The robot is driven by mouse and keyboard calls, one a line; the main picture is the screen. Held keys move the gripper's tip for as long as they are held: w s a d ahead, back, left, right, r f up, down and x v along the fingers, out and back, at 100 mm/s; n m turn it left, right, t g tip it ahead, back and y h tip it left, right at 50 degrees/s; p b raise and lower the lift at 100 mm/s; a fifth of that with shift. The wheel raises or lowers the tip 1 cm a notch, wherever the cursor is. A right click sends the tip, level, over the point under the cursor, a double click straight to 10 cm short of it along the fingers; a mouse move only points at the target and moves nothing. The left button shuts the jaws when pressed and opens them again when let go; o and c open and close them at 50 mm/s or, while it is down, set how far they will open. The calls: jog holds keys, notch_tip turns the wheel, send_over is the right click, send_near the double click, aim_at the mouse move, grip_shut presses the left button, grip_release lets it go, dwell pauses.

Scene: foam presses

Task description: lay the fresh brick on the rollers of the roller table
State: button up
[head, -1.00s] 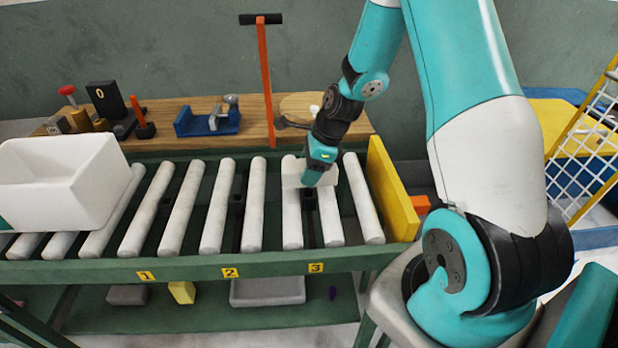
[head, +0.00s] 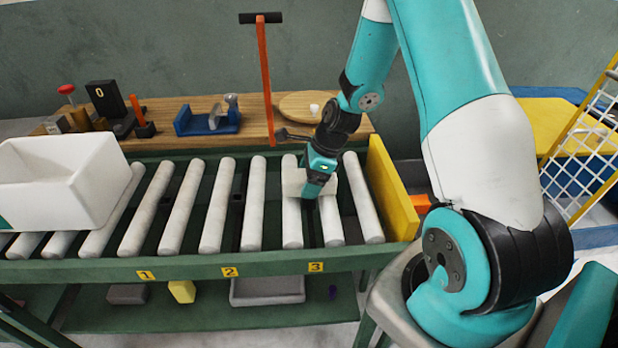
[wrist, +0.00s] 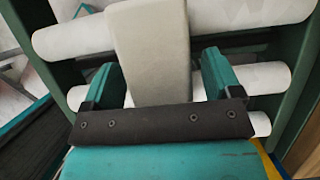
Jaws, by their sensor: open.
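The pale grey-white brick (head: 292,185) lies across rollers at the right end of the roller table (head: 190,262), near label 3. It also shows in the wrist view (wrist: 150,45), lying flat on the white rollers and running away from my gripper. My gripper (head: 314,190) is over the brick and hides its middle in the head view. In the wrist view, my gripper's two teal fingers (wrist: 163,80) stand apart, one on each side of the brick. A gap shows between the brick and each finger, so it is not clamped.
A yellow end stop (head: 392,190) closes the right end of the rollers. A white tub (head: 95,195) sits on the left rollers. Behind are a wooden bench with tools and an upright orange-handled bar (head: 265,85). The middle rollers are clear.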

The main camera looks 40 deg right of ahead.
jog(key=v, duration=1.1)
jog(key=shift+s+d+r+b, duration=0.1)
jog(key=shift+r+b, duration=0.1)
jog(key=shift+b, duration=0.1)
jog(key=s+a+r+n+g, duration=0.1)
jog(key=s+a+r+n, duration=0.25)
jog(key=a+n, duration=0.4)
jog(key=s+a+r+n, duration=0.2)
jog(key=a+r+n, duration=0.35)
jog(key=a, duration=0.25)
jog(key=s+a+r+n, duration=0.1)
jog(key=s+a+n, duration=0.4)
jog(key=s+n, duration=0.2)
jog(key=s+a+r+n+g, duration=0.1)
jog(key=s+a+n, duration=0.4)
jog(key=n, duration=0.7)
jog(key=shift+s+a+r+y, duration=0.25)
jog(key=shift+s+r, duration=0.45)
jog(key=shift+s, duration=0.5)
